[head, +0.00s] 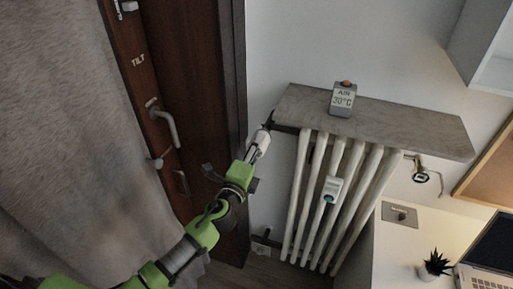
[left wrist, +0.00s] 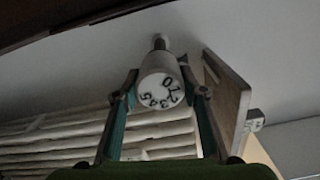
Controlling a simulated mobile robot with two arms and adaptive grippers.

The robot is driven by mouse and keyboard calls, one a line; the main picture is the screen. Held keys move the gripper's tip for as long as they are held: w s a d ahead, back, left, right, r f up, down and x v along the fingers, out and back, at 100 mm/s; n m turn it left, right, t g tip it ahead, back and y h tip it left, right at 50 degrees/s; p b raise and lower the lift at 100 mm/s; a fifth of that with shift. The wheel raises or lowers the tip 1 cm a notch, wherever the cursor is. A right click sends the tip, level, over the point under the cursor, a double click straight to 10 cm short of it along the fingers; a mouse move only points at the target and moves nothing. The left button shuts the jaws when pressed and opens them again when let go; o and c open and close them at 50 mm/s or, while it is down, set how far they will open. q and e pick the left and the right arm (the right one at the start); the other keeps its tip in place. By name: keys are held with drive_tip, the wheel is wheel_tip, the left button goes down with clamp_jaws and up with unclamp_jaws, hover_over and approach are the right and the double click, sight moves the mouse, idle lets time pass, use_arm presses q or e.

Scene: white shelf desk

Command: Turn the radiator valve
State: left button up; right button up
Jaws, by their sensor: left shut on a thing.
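The radiator valve is a white round knob (left wrist: 160,72) with dark numbers on its face, on a short stem from the wall in the left wrist view. In the head view, the white knob (head: 259,143) shows at the upper left of the radiator, partly hidden by my gripper. My left gripper (left wrist: 158,92) is shut on the knob, with one finger on each side of it. In the head view, my left gripper (head: 253,158) is just left of the radiator. My right gripper is not in view.
The white radiator (head: 303,190) stands under a grey stone shelf (head: 400,125) bearing an "AIR 30°C" display (head: 343,100). A brown door (head: 195,70) with a handle and a grey curtain (head: 60,130) are to the left. A desk with a plant (head: 436,265) and laptop is at right.

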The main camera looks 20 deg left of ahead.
use_arm(q)
drive_tip(key=shift+f, duration=0.1)
idle(0.4)
drive_tip(key=o, duration=1.1)
drive_tip(key=s, duration=1.2)
drive_tip(key=shift+a, duration=0.2)
